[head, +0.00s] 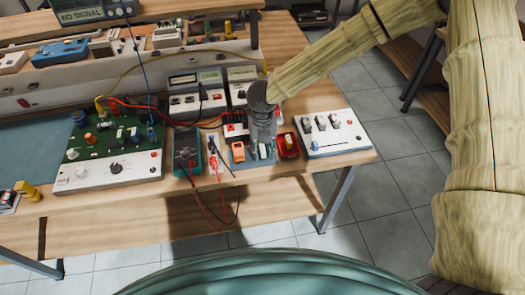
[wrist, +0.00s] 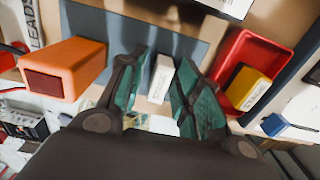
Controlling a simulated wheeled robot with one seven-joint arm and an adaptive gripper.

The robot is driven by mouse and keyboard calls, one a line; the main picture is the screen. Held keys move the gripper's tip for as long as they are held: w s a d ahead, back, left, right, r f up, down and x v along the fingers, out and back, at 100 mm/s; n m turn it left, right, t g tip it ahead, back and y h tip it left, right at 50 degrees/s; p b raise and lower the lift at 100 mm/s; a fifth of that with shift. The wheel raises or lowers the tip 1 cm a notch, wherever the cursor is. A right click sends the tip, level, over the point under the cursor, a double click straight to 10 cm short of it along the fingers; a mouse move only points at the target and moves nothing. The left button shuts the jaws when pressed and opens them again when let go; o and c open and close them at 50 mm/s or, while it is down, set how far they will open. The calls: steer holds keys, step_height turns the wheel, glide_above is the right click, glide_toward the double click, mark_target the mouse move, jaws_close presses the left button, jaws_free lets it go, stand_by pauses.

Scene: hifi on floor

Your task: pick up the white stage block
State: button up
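The white stage block (wrist: 161,78) stands on a blue-grey mat (wrist: 203,40) in the wrist view. My gripper (wrist: 163,66) is open, with one green-padded finger on each side of the block. Narrow gaps show between the block and the fingertips, so it does not look clamped. In the head view my gripper (head: 263,147) points down over the mat at the front of the bench, and its fingers largely hide the block.
An orange block (wrist: 62,68) sits left of my gripper. A red tray (wrist: 232,55) holding a yellow block (wrist: 248,88) is close on the right. A white slider panel (head: 335,140) lies further right, and a multimeter (head: 187,150) with leads lies left.

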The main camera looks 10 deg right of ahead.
mark_target(262, 149)
jaws_close()
steer(key=shift+r, duration=0.45)
steer(key=shift+s+r+b, duration=0.25)
steer(key=shift+r+b, duration=0.6)
steer(key=shift+r, duration=0.4)
steer(key=s+a+b, duration=0.1)
steer(key=s+b, duration=0.1)
steer(key=s, duration=0.5)
steer(key=s+a+r+b, duration=0.1)
steer(key=s+b, duration=0.1)
steer(key=s, duration=0.6)
steer(key=shift+s+a+r, duration=0.15)
steer(key=shift+a+r, duration=0.1)
steer(key=shift+r, duration=0.05)
